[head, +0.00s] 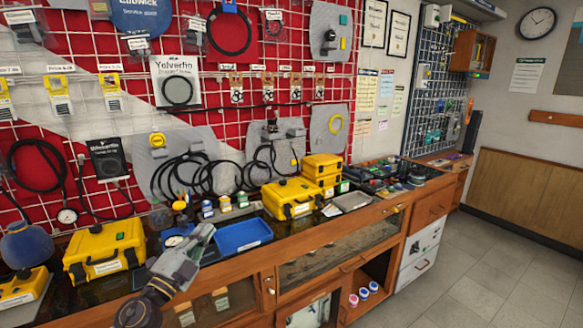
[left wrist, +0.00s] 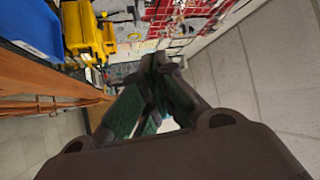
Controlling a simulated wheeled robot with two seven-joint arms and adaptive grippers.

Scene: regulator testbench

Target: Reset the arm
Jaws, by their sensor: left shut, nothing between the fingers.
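My left gripper (head: 203,236) comes in from the lower left in the head view. It is in front of the workbench, just left of the blue tray (head: 243,236). It is shut with nothing between its fingers. In the left wrist view its fingers (left wrist: 160,70) meet at their tips, and the blue tray (left wrist: 32,28) shows at the upper left. My right gripper is not in view.
The wooden counter (head: 335,232) runs along the wall with yellow cases (head: 291,198) on it. Another yellow case (head: 104,250) stands at the left. Hoses hang on the red and white grid wall. The tiled floor (head: 478,255) at the right is clear.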

